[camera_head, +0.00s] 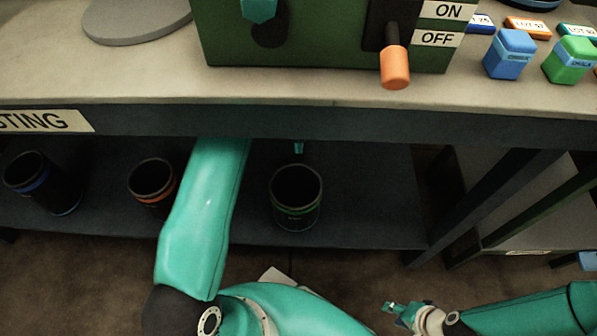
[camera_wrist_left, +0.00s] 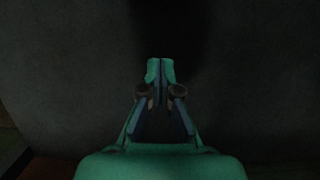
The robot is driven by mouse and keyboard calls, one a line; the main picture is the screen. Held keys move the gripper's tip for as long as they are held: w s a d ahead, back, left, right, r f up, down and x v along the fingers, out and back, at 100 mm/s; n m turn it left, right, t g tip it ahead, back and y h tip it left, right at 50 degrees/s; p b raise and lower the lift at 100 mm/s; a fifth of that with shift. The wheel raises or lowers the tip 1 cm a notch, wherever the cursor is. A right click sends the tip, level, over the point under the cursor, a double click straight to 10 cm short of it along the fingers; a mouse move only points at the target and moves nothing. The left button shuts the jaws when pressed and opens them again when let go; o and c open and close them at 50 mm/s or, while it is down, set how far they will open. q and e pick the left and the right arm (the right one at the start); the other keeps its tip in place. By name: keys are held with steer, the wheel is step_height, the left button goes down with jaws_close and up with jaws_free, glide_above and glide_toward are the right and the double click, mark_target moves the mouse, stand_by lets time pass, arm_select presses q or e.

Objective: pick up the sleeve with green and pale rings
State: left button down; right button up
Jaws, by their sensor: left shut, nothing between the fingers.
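No sleeve with both green and pale rings can be made out in either view. My left arm reaches under the bench top, and the bench edge hides most of its hand. A small teal tip, seemingly of my left gripper (camera_head: 299,148), shows just below that edge, behind and above the green-banded bin. In the left wrist view my left gripper (camera_wrist_left: 160,70) is shut and empty, facing a plain dark grey surface. My right gripper (camera_head: 391,306) is at the lower right, away from the shelf; its jaws are too small to judge.
Black open bins stand on the lower shelf (camera_head: 365,215): one blue-banded (camera_head: 38,185), one orange-banded (camera_head: 153,185), one green-banded (camera_head: 296,200). The bench top (camera_head: 130,80) overhangs them. Above stand a green switch box (camera_head: 315,45) with an orange-handled lever (camera_head: 395,68) and small blue and green containers.

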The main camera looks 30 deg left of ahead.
mark_target(299, 174)
arm_select(q)
steer(key=b+x, duration=0.2)
steer(key=x, duration=0.5)
steer(key=shift+d+f, duration=0.15)
steer(key=shift+f, duration=0.25)
steer(key=shift+s+d+r, duration=0.15)
steer(key=shift+s+d, duration=0.3)
steer(key=shift+s, duration=0.25)
steer(key=shift+s+d, duration=0.3)
steer(key=shift+s, duration=0.2)
steer(key=shift+s+d, duration=0.3)
steer(key=shift+s, duration=0.15)
